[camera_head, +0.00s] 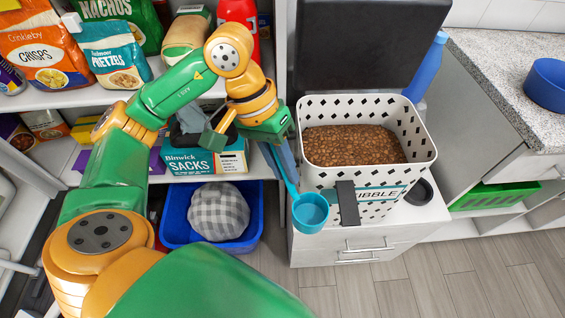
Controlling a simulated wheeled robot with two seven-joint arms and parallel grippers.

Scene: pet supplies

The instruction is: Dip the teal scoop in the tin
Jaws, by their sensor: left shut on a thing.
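The teal scoop (310,212) hangs bowl-down in front of the left front corner of the tin. The tin is a white bin with diamond-shaped holes (425,160), labelled KIBBLE and filled with brown kibble (352,145). My left gripper (279,152) is shut on the scoop's handle, to the left of the bin. The scoop's bowl is outside the bin, lower than its rim in the picture. The fingers are partly hidden by the wrist. My right gripper is not in view.
The bin stands on a white drawer cabinet (350,249), with a dark panel (365,45) behind it. A blue bottle (428,66) stands behind right. Shelves with packets and a SACKS box (205,165) lie left. A blue tub (250,226) with a checked bundle is below.

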